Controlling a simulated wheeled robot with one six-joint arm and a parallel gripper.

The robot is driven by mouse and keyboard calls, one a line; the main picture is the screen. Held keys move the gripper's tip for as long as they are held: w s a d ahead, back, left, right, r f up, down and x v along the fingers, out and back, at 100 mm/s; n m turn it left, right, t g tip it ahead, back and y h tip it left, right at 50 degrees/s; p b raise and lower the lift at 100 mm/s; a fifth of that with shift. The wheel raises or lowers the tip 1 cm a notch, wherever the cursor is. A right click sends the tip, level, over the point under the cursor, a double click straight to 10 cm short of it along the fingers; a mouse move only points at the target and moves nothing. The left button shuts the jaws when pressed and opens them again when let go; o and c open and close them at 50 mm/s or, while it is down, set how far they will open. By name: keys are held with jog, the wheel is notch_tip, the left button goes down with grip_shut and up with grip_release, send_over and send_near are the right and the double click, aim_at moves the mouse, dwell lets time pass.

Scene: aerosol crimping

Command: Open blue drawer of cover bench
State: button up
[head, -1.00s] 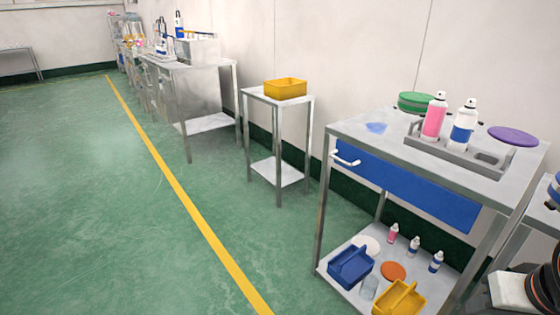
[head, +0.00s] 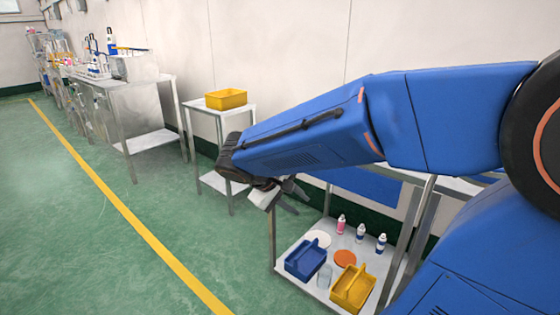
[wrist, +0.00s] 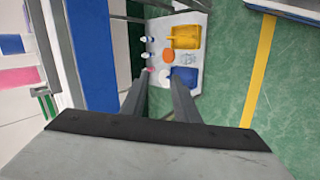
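The blue drawer front (head: 365,186) of the cover bench shows partly in the head view, below the bench top and behind my arm. In the wrist view the blue drawer front (wrist: 93,50) runs as a long strip left of my fingers. I cannot make out its white handle in either current view. My gripper (head: 284,196) is in front of the left end of the bench. In the wrist view my gripper (wrist: 157,86) has its two fingers apart, with nothing seen held between them. I cannot tell whether a finger touches the drawer.
The bench's lower shelf (head: 290,262) holds a blue caddy (head: 306,258), a yellow caddy (head: 352,287), discs and small bottles. A small table with a yellow bin (head: 226,99) stands to the left. Green floor is clear left of the yellow line (head: 120,205).

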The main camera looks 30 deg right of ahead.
jog(key=w+a+r+n+t+h, duration=0.1)
jog(key=w+a+t+h, duration=0.15)
jog(key=w, duration=0.75)
jog(key=w+a+r+n+t+h, duration=0.1)
jog(key=w+a+r+t+h, duration=0.2)
jog(key=w, duration=0.7)
jog(key=shift+g+h, duration=0.55)
jog(key=shift+g, duration=0.1)
jog(key=x, duration=1.1)
jog(key=f+x, duration=0.1)
jog(key=x, duration=0.5)
jog(key=shift+s+f, duration=0.1)
jog(key=shift+s, duration=0.05)
grip_shut()
